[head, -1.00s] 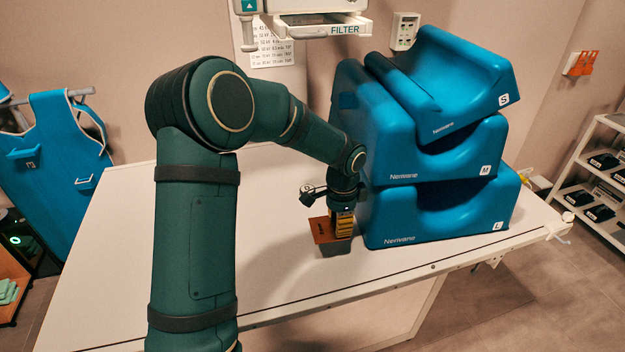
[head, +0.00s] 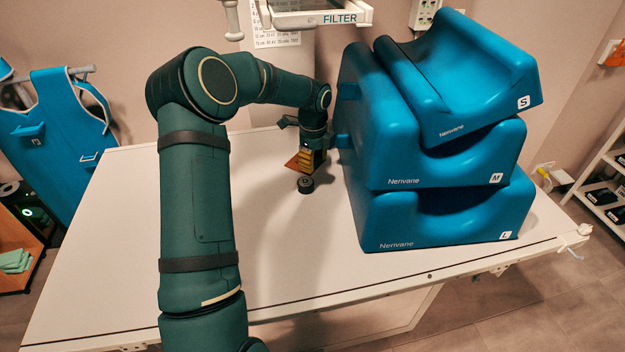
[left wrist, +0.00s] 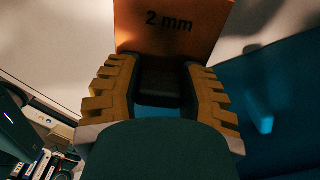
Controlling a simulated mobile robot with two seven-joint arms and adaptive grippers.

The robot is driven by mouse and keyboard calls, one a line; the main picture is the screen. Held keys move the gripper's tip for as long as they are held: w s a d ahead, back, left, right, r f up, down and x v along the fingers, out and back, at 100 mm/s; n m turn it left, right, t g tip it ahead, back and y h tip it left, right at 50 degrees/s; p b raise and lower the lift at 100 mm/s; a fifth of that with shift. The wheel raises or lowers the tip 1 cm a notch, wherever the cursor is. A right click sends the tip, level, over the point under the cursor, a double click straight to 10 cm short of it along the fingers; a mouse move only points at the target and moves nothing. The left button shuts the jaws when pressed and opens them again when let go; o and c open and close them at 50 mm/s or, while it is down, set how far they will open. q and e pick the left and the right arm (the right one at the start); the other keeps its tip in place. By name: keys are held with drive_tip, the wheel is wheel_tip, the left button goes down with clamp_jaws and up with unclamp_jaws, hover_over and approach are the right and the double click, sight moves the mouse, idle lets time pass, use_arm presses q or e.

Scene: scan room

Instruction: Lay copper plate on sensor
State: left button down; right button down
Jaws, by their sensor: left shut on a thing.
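My left gripper (head: 312,160), with yellow fingers, is shut on the copper plate (head: 292,163) beside the blue cushions. In the left wrist view, the plate (left wrist: 165,27) is an orange-brown sheet marked "2 mm". A dark block (left wrist: 160,83) sits between the fingers (left wrist: 160,72) at the plate's near edge. In the head view, a small round black object (head: 305,185), perhaps the sensor, stands on the white table just below and in front of the gripper. The plate appears above the table, behind this object. My right gripper is not in view.
Blue cushions (head: 430,215) marked S, M and L are stacked on the table (head: 120,260), close to the right of the gripper. A tray labelled FILTER (head: 318,18) hangs above the back. The table's left and front are clear.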

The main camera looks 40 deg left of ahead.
use_arm(q)
drive_tip(key=shift+f+b, duration=0.45)
drive_tip(key=shift+f, duration=3)
drive_tip(key=shift+f, duration=0.2)
drive_tip(key=c, duration=0.6)
unclamp_jaws()
drive_tip(key=shift+r, duration=0.1)
wheel_tip(320, 180, up, 12)
drive_tip(key=shift+r+p, duration=0.1)
drive_tip(key=shift+p, duration=0.75)
